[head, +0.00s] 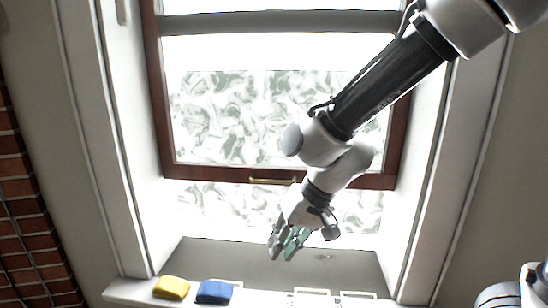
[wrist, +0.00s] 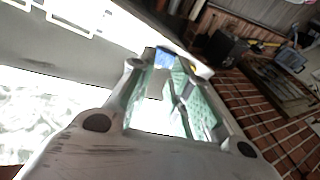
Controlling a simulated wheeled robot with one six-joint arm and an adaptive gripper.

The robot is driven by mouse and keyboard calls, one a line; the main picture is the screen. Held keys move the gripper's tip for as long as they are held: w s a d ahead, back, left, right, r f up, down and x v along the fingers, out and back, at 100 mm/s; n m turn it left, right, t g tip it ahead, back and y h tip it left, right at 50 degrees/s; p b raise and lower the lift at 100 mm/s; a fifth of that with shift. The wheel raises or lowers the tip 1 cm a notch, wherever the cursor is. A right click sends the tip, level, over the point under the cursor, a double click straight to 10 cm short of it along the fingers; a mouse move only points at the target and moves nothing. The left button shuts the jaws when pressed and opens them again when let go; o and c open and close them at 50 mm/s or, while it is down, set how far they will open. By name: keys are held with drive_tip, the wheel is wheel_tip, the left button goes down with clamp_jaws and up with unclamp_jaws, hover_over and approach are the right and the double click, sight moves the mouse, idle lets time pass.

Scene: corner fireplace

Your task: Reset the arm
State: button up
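My gripper (head: 281,252) hangs in front of the window, pointing down, above the window sill. In the wrist view my gripper (wrist: 165,75) shows two fingers with green pads and a gap between them; it is open, with nothing held. A blue block-like item (head: 213,292) and a yellow one (head: 171,287) lie side by side on the sill, left of and below my gripper. Part of the blue item (wrist: 164,60) shows beyond the fingertips in the wrist view.
The brown-framed window (head: 278,176) with a brass handle is behind my arm. White side panels flank it. The white sill (head: 128,291) bears pale rectangular outlines (head: 312,293) at the right. A brick wall (head: 20,205) stands at the left.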

drive_tip(key=s+d+r+m+t+h, duration=0.1)
drive_tip(key=d+r, duration=0.3)
drive_tip(key=d, duration=0.7)
drive_tip(key=s+d+r+m+t+h, duration=0.1)
drive_tip(key=s+d+r, duration=0.3)
drive_tip(key=d, duration=0.8)
drive_tip(key=s+d+r+m+h, duration=0.1)
drive_tip(key=d+r, duration=0.3)
drive_tip(key=d, duration=0.7)
drive_tip(key=shift+s+d+r+t+h, duration=0.15)
drive_tip(key=shift+s+d+t+h, duration=0.2)
drive_tip(key=shift+s+h, duration=0.55)
drive_tip(key=shift+w+a, duration=0.1)
drive_tip(key=shift+a, duration=0.1)
